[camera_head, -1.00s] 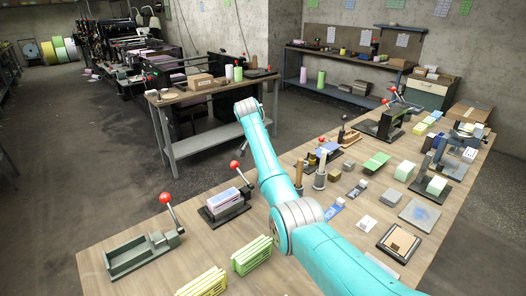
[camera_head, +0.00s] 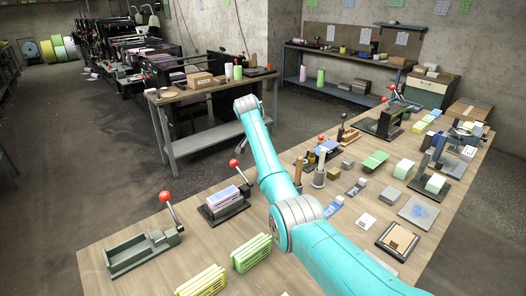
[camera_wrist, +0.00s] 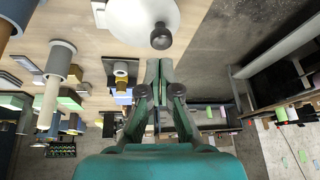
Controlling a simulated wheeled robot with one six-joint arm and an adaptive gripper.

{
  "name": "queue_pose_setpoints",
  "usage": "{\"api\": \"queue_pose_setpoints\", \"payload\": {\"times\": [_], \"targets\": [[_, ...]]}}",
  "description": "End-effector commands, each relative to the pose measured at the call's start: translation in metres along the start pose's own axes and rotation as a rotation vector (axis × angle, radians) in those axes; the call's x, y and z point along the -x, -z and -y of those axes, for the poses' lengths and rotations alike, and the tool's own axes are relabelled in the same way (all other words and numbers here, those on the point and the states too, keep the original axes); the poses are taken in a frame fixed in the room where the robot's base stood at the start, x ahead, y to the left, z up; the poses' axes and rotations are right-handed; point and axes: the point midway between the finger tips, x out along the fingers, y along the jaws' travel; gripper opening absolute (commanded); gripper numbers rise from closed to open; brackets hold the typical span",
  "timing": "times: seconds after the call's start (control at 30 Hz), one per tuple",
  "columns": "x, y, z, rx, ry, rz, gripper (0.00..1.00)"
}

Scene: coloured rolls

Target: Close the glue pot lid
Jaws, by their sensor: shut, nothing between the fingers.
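A white round lid-like piece with a dark knob (camera_wrist: 160,37) shows at the top of the wrist view, cut off by the frame edge. It looks like the glue pot lid; whether it is open or closed I cannot tell. My gripper (camera_wrist: 158,65) is shut and empty, its fingertips just below the knob in the picture, with no clear contact. In the head view my arm hides the gripper, and I cannot make out the glue pot there.
The wooden bench (camera_head: 130,240) holds a green-grey tray with a red-knobbed lever (camera_head: 140,252), a clamp with a paper stack (camera_head: 224,205), yellow-green bundles (camera_head: 251,253) and upright cylinders (camera_head: 320,170). A second table (camera_head: 205,90) stands behind. Floor between them is clear.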

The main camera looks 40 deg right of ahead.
Motion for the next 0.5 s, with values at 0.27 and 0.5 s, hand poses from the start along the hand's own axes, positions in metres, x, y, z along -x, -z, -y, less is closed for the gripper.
{"api": "queue_pose_setpoints", "payload": {"times": [0.27, 0.5], "targets": [[0.010, 0.005, 0.000, 0.000, 0.000, 0.000, 0.00], [0.025, 0.005, 0.001, 0.000, 0.002, -0.002, 0.00]]}}
